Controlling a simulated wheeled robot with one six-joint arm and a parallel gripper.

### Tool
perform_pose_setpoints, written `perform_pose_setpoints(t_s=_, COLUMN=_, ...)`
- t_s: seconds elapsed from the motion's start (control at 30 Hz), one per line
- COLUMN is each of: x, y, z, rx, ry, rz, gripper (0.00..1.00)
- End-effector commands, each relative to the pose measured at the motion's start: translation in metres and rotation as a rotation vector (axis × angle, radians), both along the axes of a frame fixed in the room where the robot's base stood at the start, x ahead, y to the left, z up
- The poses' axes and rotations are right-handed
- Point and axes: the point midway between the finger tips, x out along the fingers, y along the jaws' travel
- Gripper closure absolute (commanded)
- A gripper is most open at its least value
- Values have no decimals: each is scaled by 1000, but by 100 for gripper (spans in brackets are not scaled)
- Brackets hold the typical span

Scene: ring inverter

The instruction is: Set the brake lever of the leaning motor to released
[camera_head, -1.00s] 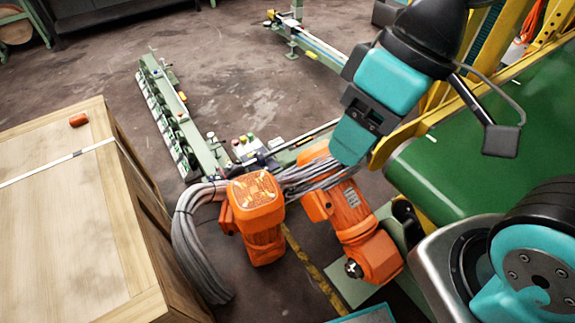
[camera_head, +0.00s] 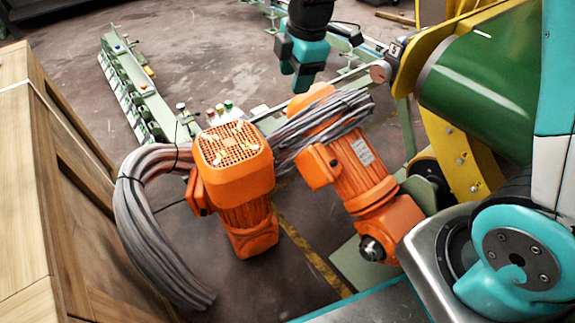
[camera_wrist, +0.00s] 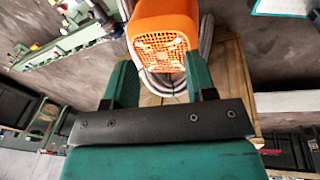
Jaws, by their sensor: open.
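Two orange motors stand on the floor. The right motor (camera_head: 350,165) lies at a slant, with grey cable (camera_head: 322,122) wrapped round its upper part, and looks like the leaning one. The left motor (camera_head: 236,185) stands more upright, its grille facing up. I cannot make out a brake lever on either. My gripper (camera_head: 300,82) hangs above and beyond the right motor's top end, apart from it, open and empty. In the wrist view, an orange motor with a grille (camera_wrist: 160,50) shows beyond the open fingers (camera_wrist: 162,82); I cannot tell which motor it is.
A wooden crate (camera_head: 75,215) stands at left, with a thick grey cable bundle (camera_head: 140,215) beside it. A green conveyor belt (camera_head: 480,85) with a yellow frame (camera_head: 465,165) is at right. A pale green rail (camera_head: 140,95) lies behind the motors. Bare floor (camera_head: 200,45) lies beyond.

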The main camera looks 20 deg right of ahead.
Motion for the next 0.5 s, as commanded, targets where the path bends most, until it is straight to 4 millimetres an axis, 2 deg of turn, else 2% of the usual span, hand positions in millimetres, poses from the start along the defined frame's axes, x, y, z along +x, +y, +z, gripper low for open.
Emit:
perform_pose_setpoints(t_s=0.03, x=11, y=-4, z=-39, rx=-23, ry=-9, rz=46, gripper=49)
perform_pose_setpoints(t_s=0.13, x=26, y=-11, z=-69, rx=-62, ry=-27, rz=132, gripper=49)
perform_pose_setpoints(t_s=0.27, x=36, y=-17, z=-86, rx=-92, ry=-42, rz=198, gripper=49)
perform_pose_setpoints(t_s=0.5, x=41, y=-22, z=-110, rx=-96, ry=-46, rz=218, gripper=49)
